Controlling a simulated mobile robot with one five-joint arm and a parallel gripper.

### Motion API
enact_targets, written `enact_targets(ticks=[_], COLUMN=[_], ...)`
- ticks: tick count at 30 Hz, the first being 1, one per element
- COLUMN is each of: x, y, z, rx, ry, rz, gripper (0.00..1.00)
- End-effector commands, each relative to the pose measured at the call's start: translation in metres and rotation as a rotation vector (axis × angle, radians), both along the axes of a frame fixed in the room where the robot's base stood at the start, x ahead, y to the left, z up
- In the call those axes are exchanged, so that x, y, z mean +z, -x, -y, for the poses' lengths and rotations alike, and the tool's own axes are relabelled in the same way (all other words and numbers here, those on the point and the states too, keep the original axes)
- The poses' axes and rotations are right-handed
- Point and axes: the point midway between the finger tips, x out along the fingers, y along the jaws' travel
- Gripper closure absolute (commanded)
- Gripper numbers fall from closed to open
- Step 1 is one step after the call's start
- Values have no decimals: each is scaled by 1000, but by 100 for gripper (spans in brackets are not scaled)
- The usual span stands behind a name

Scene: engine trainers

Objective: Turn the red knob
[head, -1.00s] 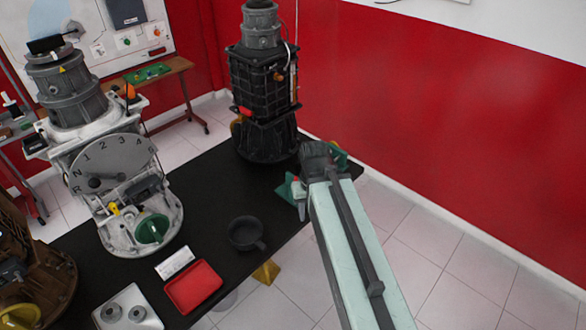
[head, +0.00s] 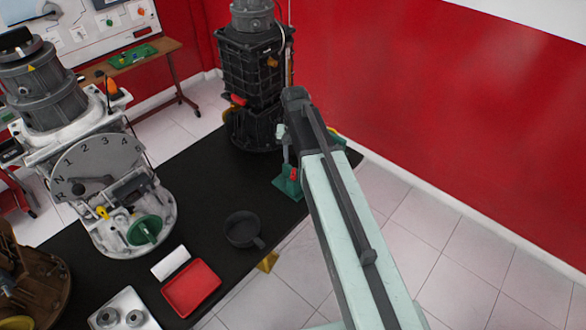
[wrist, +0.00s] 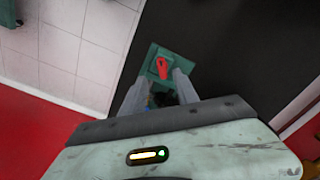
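The red knob (wrist: 161,67) sits on a green base (wrist: 152,54) in the wrist view, near the edge of the black table. In the head view the red knob (head: 293,174) and its green base (head: 283,187) show at the table's right edge, partly behind my arm. My gripper (wrist: 160,78) is open in the wrist view, its two grey fingers pointing toward the base. The knob appears between and just beyond the fingertips. I cannot tell whether they touch it. Nothing is held.
A tall black engine (head: 252,85) stands behind the knob. A dark pan (head: 241,229), a red tray (head: 191,287) and a white engine trainer with a numbered dial (head: 100,165) are to the left. A red wall (head: 430,100) rises on the right.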

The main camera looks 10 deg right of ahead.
Motion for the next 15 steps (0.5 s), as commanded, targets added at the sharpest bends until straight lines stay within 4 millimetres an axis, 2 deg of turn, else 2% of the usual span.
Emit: enact_targets(ticks=[1, 2, 8, 11, 15], x=[1, 1, -4, -14, -37], y=[-11, -13, -11, -11, -11], z=[0, 0, -1, -1, -1], rx=[-17, -23, -28, -27, -26], ry=[0, 0, 0, 0, 0], rz=[0, 0, 0, 0, 0], gripper=[64, 64, 64, 64, 64])
